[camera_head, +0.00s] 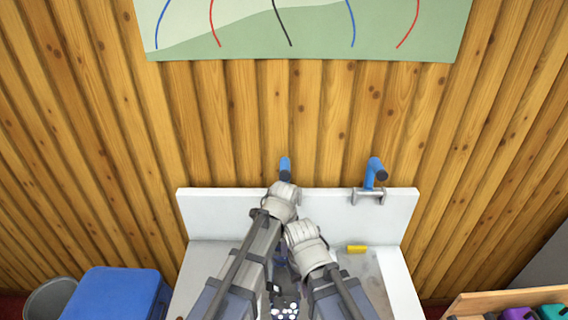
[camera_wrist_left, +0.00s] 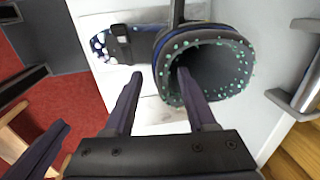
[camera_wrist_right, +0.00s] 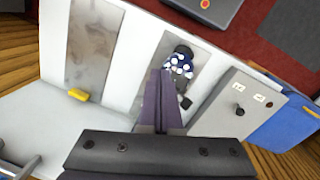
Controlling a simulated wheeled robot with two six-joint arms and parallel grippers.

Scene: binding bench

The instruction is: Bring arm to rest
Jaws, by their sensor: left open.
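My left gripper (camera_wrist_left: 158,75) is open in the left wrist view. Its right finger overlaps the mouth of a dark round cuff with teal dots (camera_wrist_left: 222,44); I cannot tell whether it touches. A dark blue piece with white dots (camera_wrist_left: 100,45) lies beside the cuff, with a black strap part across it. My right gripper (camera_wrist_right: 162,75) has its fingers together, with nothing visible between them. Beyond its tips, a white-dotted dark piece (camera_wrist_right: 180,62) lies on a grey panel. In the head view my arms hide both sets of fingertips; a dotted piece (camera_head: 285,310) shows between the forearms.
The white bench (camera_head: 225,205) has a raised back wall carrying two blue handles (camera_head: 285,167) (camera_head: 376,168). A yellow block (camera_head: 357,249) lies on its right side. A blue box (camera_head: 112,295) and grey bin (camera_head: 48,300) stand left; a wooden tray (camera_head: 480,302) stands right.

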